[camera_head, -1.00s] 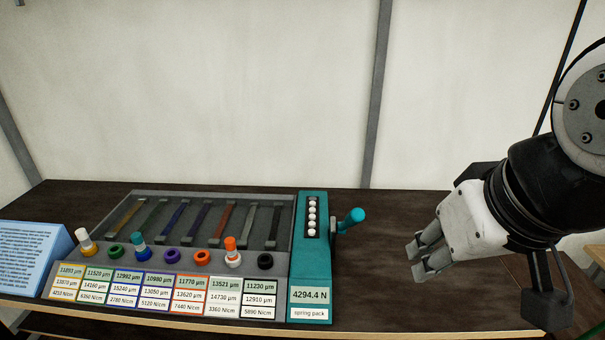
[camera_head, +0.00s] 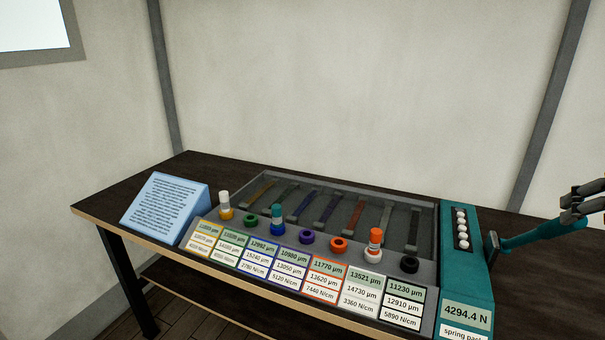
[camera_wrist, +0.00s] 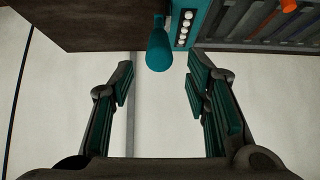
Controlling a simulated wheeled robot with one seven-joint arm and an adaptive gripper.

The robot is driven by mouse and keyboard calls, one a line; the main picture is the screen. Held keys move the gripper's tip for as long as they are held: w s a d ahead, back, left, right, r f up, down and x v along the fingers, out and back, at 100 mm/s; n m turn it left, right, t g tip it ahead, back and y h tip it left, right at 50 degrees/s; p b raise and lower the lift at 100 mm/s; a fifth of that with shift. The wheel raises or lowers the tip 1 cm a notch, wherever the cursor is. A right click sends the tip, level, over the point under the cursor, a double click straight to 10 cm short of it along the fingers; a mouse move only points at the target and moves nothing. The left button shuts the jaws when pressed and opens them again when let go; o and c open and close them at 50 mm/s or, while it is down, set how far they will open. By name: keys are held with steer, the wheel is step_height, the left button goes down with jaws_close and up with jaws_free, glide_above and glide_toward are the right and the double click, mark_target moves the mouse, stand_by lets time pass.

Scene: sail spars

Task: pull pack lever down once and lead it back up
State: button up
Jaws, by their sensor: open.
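The pack lever (camera_head: 530,236) is a teal handle on a grey pivot at the right side of the teal spring pack housing (camera_head: 466,275). It slants up to the right, and its outer end is at my fingers. My gripper (camera_head: 573,204) is cut off at the right edge of the head view. In the wrist view the teal lever knob (camera_wrist: 159,50) lies in the gap at the open fingertips (camera_wrist: 159,68). Neither finger visibly grips it. The housing shows several white balls in a slot and a reading of 4294.4 N.
A grey tray (camera_head: 428,252) with several spars and coloured knobs adjoins the housing on its left. Labelled cards line its front. A blue sign (camera_head: 166,208) stands at the left of the dark table (camera_head: 120,190). A wall stands behind.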

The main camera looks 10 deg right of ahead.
mark_target(558, 235)
steer(key=b+x, duration=0.6)
steer(key=x, duration=0.3)
steer(key=shift+w+d+f, duration=0.1)
steer(key=shift+f, duration=0.1)
steer(key=shift+r, duration=0.15)
jaws_close()
